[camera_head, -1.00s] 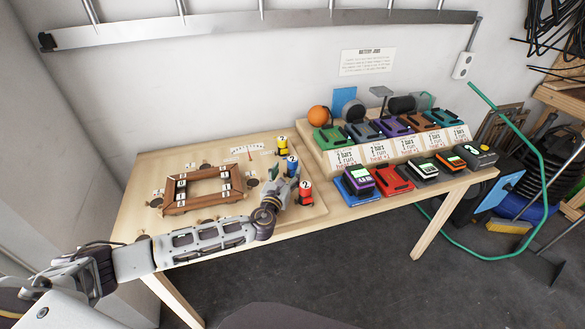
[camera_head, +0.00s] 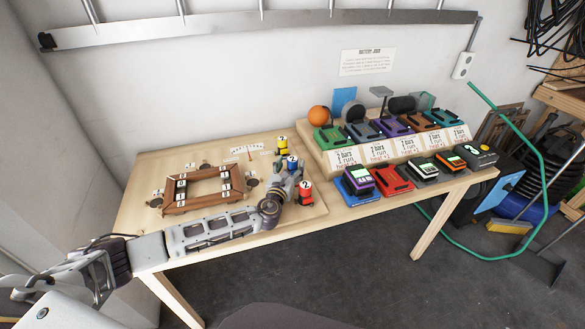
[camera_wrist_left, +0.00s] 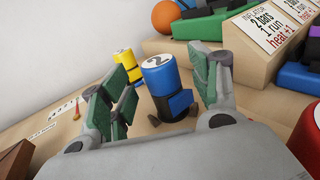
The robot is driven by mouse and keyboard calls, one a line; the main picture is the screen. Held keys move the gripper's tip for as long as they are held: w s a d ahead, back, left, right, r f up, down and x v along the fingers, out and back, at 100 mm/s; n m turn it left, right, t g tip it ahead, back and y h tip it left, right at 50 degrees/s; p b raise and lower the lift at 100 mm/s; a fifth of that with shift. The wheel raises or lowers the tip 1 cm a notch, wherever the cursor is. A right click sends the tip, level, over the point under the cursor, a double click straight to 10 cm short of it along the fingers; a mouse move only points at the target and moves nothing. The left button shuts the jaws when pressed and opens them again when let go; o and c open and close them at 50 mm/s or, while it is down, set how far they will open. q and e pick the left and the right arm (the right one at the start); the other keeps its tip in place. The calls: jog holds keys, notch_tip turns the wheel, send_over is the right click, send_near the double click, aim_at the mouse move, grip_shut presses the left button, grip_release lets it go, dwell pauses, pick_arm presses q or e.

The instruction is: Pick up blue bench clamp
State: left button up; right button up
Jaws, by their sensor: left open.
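The blue bench clamp (camera_head: 292,163) stands on the bench between the yellow clamp (camera_head: 283,144) and the red clamp (camera_head: 305,192). In the left wrist view it is a blue and black cylinder (camera_wrist_left: 160,78) with a "2" on its white top, upright. My left gripper (camera_head: 287,178) is at the blue clamp's near side and partly covers it. In the left wrist view the open fingers (camera_wrist_left: 163,95) frame the clamp, with green pads to its left and right. I cannot tell if either pad touches it. My right gripper is not in view.
The yellow clamp also shows behind the left finger (camera_wrist_left: 127,66). A wooden frame (camera_head: 203,210) lies left of my gripper. A stepped wooden stand (camera_head: 312,154) with coloured battery docks is to the right. The red clamp stands close by on the right.

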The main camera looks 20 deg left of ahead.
pick_arm(q)
jog(key=shift+w, duration=1.45)
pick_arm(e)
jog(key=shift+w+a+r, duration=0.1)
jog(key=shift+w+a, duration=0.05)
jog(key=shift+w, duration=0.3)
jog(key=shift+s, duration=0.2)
pick_arm(q)
jog(key=c, duration=1.4)
jog(key=shift+o, duration=0.2)
jog(key=shift+r, duration=0.15)
